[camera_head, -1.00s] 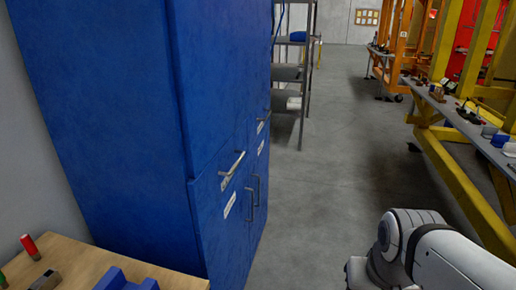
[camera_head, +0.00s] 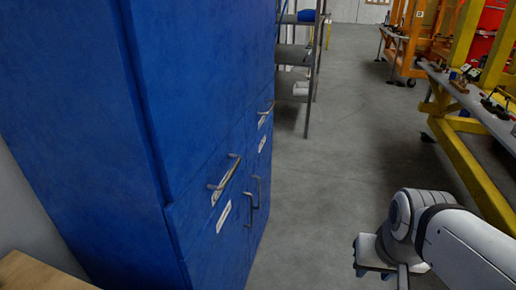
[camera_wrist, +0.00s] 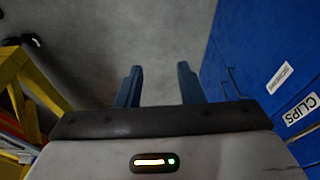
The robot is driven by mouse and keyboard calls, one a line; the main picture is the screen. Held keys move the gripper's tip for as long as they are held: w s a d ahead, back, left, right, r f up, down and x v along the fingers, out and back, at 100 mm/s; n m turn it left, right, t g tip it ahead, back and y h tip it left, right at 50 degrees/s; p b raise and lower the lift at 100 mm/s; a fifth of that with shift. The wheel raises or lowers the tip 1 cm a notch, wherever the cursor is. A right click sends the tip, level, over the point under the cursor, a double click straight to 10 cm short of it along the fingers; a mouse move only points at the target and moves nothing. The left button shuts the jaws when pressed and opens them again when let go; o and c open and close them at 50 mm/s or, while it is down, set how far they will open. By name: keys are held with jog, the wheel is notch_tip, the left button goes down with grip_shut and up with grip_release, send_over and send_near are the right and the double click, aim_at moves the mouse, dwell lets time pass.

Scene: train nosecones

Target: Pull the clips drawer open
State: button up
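A tall blue cabinet (camera_head: 105,130) fills the left of the head view. Its drawer fronts carry metal bar handles (camera_head: 223,172) and white labels whose text is too small to read there. In the wrist view the cabinet is at the right edge, and a white label reading CLIPS (camera_wrist: 301,109) shows on its front, with a second label (camera_wrist: 279,77) farther off. The drawers look closed. My gripper (camera_wrist: 158,85) is open and empty, with its two blue fingers apart over bare floor, to the left of the cabinet front. In the head view the gripper is mostly hidden.
A wooden table corner (camera_head: 38,272) is at the lower left. A grey shelf rack (camera_head: 296,55) stands beyond the cabinet. A yellow frame with a worktop (camera_head: 470,98) runs along the right. Grey floor (camera_head: 330,180) between them is clear.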

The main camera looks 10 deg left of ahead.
jog(key=w+a+f+m+t+b, duration=0.2)
jog(key=w+a+t, duration=0.15)
jog(key=w, duration=0.65)
jog(key=m+t+y+b, duration=0.4)
jog(key=m+t+y, duration=0.55)
jog(key=y, duration=0.35)
send_near(232, 169)
jog(key=w+a+g, duration=0.1)
jog(key=w+a, duration=0.1)
jog(key=shift+h, duration=0.3)
jog(key=x, duration=0.2)
jog(key=p+x, duration=0.1)
jog(key=x, duration=0.4)
jog(key=shift+d+r, duration=0.15)
jog(key=shift+r, duration=0.2)
grip_shut()
